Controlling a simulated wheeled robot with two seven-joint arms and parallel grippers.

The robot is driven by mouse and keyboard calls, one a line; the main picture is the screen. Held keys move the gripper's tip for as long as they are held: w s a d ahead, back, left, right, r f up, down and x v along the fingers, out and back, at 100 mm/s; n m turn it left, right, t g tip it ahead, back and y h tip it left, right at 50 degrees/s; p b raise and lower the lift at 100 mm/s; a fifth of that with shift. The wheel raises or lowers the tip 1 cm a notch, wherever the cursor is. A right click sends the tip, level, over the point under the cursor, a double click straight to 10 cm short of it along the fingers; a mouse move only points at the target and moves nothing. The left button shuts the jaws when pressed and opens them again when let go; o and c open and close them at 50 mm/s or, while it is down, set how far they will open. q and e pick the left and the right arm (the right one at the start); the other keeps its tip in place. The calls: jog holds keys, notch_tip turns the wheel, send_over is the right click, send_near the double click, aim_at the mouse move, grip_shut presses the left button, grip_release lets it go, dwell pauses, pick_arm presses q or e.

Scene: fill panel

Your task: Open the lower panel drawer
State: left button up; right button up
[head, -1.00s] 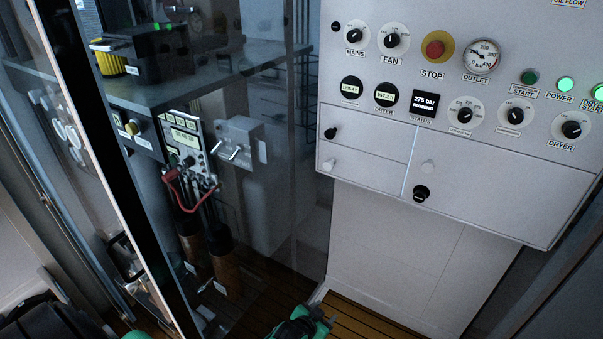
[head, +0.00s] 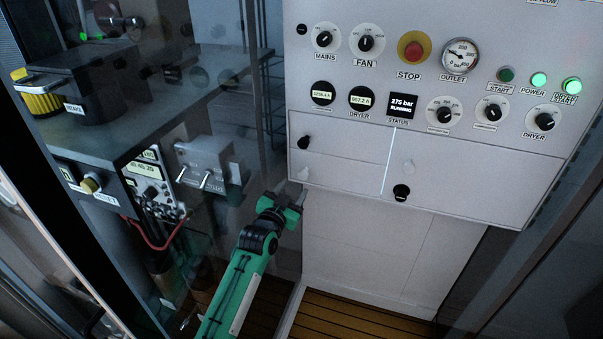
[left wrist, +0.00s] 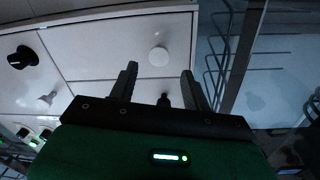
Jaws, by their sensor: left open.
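The lower panel drawer (head: 340,178) is the lower of two stacked fronts at the panel's bottom left and looks shut. Its white knob (head: 303,173) is near its left end; it also shows in the left wrist view (left wrist: 158,56). The upper front (head: 345,150) has a black knob (head: 304,143). My left gripper (head: 292,197) is open and empty, just below and left of the white knob. In the left wrist view its fingers (left wrist: 160,82) point toward the panel, with the white knob beyond their tips, apart from them. My right gripper is not in view.
A wider front (head: 450,190) with a white and a black knob is to the right. Dials, lamps and a red stop button (head: 414,50) are above. A glass-fronted cabinet with devices (head: 205,160) is on the left.

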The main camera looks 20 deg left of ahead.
aim_at(302, 177)
pick_arm(q)
jog(key=w, duration=0.4)
jog(key=w+p, duration=0.1)
jog(key=w, duration=0.1)
jog(key=shift+w+d+r, duration=0.1)
jog(key=shift+d, duration=0.25)
jog(key=shift+w, duration=0.5)
jog(key=shift+w+d, duration=0.1)
grip_shut()
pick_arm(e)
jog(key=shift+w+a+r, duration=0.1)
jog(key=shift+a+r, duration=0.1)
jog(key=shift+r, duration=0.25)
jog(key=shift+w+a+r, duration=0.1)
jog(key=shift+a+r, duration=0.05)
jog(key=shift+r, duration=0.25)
